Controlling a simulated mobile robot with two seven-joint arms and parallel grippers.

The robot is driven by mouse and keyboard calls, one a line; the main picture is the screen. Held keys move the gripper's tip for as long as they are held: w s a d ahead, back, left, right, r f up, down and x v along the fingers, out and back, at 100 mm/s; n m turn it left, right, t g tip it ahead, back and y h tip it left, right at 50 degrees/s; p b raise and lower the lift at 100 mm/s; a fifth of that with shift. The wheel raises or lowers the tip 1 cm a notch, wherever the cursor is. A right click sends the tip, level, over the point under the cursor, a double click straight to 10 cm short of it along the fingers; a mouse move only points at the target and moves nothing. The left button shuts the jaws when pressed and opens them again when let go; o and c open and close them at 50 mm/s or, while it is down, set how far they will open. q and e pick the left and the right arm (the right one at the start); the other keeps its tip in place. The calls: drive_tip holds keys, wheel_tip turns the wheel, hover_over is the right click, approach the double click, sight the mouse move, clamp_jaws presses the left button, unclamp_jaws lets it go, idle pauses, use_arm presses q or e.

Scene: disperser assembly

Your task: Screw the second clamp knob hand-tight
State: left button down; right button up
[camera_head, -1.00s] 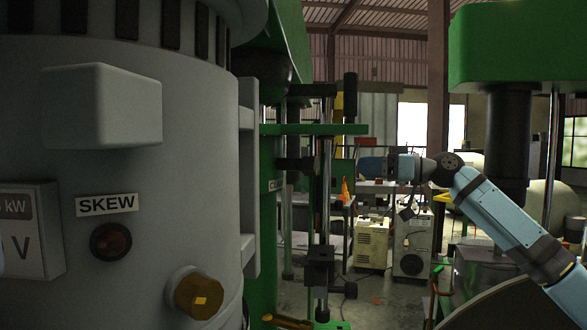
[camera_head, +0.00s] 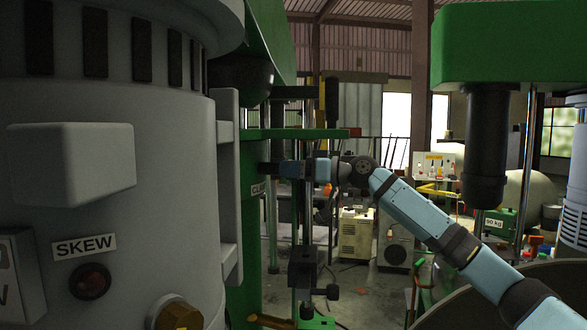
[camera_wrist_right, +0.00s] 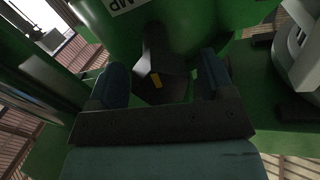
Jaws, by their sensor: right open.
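A dark clamp knob with a yellow mark (camera_wrist_right: 156,78) sticks out from the green machine column (camera_wrist_right: 110,35), below a label ending in "MP". My right gripper (camera_wrist_right: 163,80) is open, with one finger on each side of the knob. I cannot tell whether the fingers touch it. In the head view my right gripper (camera_head: 284,168) reaches from the right to the column beside a label that starts "CLA" (camera_head: 258,190). The knob there is mostly hidden by the gripper. My left gripper is not in view.
A large grey housing with a "SKEW" label (camera_head: 84,246) fills the left. A black block with a small knob (camera_head: 304,270) sits on a vertical rod below my gripper. A green machine head (camera_head: 510,45) hangs at the upper right.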

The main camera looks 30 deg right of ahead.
drive_tip(key=shift+c, duration=0.6)
drive_tip(key=c, duration=0.7)
